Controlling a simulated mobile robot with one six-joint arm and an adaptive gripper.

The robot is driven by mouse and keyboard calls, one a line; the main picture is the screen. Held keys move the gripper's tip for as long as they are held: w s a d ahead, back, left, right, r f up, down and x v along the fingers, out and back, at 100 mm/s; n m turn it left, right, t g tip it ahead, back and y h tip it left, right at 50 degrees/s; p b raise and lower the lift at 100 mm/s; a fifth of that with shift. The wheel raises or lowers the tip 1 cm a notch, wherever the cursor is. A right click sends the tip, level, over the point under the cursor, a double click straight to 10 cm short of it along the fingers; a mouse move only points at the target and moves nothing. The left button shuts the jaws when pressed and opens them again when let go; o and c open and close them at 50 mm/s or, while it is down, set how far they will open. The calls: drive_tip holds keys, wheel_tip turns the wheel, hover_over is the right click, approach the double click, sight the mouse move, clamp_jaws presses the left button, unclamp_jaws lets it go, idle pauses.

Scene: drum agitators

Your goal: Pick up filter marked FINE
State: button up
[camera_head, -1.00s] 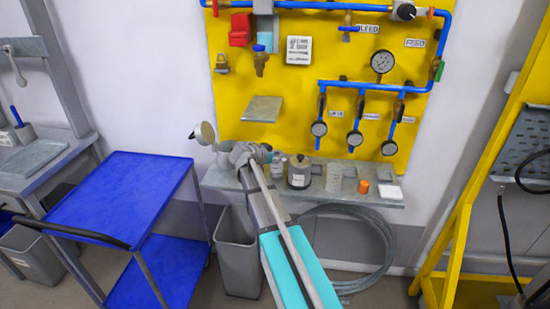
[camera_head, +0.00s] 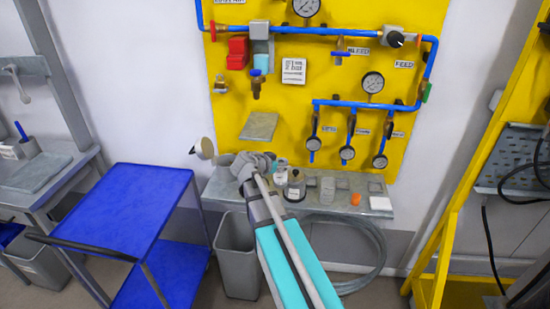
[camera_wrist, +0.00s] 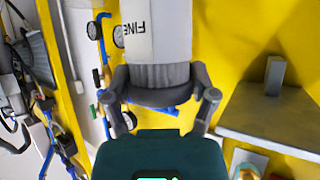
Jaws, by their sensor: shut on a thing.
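The filter marked FINE (camera_wrist: 157,35) is a white cylinder with dark lettering and a grey ribbed end, in the wrist view. My gripper (camera_wrist: 160,92) has its two grey fingers closed around that ribbed end. In the head view my gripper (camera_head: 252,165) is just above the left part of the grey wall shelf (camera_head: 222,186).
An orange piece (camera_head: 355,199) is farther right. The yellow panel (camera_head: 230,105) carries blue pipes and gauges. A grey bin (camera_head: 237,255) and blue cart (camera_head: 125,205) are below left.

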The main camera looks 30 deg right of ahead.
drive_tip(key=s, duration=0.1)
drive_tip(key=s+r+p, duration=0.1)
drive_tip(key=s, duration=0.1)
drive_tip(key=s+r, duration=0.1)
drive_tip(key=shift+s+a+p, duration=0.3)
drive_tip(key=shift+s+a, duration=0.1)
